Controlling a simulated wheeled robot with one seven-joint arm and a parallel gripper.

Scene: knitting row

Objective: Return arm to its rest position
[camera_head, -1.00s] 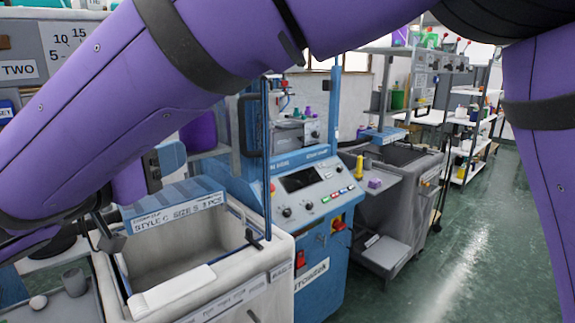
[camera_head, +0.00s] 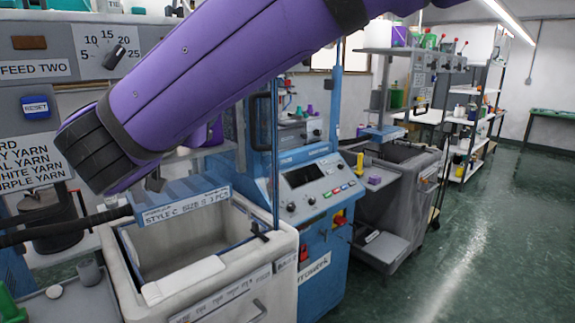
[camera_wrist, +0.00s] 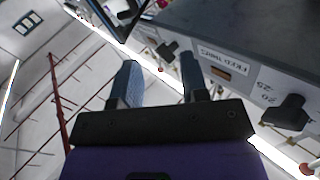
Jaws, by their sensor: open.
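My purple arm crosses the upper left of the head view, and its gripper is hidden there. In the wrist view my gripper (camera_wrist: 158,82) shows two blue-grey fingers standing apart with nothing between them. Beyond the fingers is a grey machine panel (camera_wrist: 225,50) with dark knobs and a white label, partly readable as a feed label. White wall or ceiling with a red pipe (camera_wrist: 57,100) fills the left of that view.
Under the arm stands a pale bin (camera_head: 190,285) with a blue "STYLE C" sign (camera_head: 185,210). A blue control machine (camera_head: 318,190) and a grey cart (camera_head: 400,200) stand to its right. The panel "FEED TWO" (camera_head: 35,70) is at left. Green floor (camera_head: 490,240) is open at right.

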